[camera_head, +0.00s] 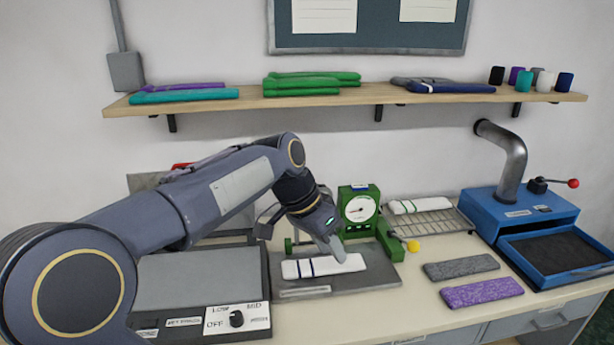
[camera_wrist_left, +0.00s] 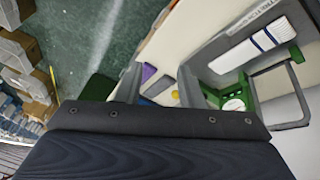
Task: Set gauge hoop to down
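The green gauge stand (camera_head: 358,205) with its white round dial is behind a grey base plate (camera_head: 375,277). A white band with dark stripes (camera_head: 300,268) lies flat on the plate. A green bar (camera_head: 390,240), seemingly part of the hoop, is at the plate's right side, with a yellow knob (camera_head: 413,246) beside it. My arm covers part of this fixture, and I cannot tell the hoop's angle. My left gripper (camera_head: 337,255) is in front of the dial, over the band. In the left wrist view its fingers (camera_wrist_left: 157,72) are apart and empty, with the knob (camera_wrist_left: 175,95) beyond them.
Grey and purple folded pieces (camera_head: 482,292) lie right of the plate. A control panel (camera_head: 237,319) is at front left. A shelf (camera_head: 345,99) hangs above.

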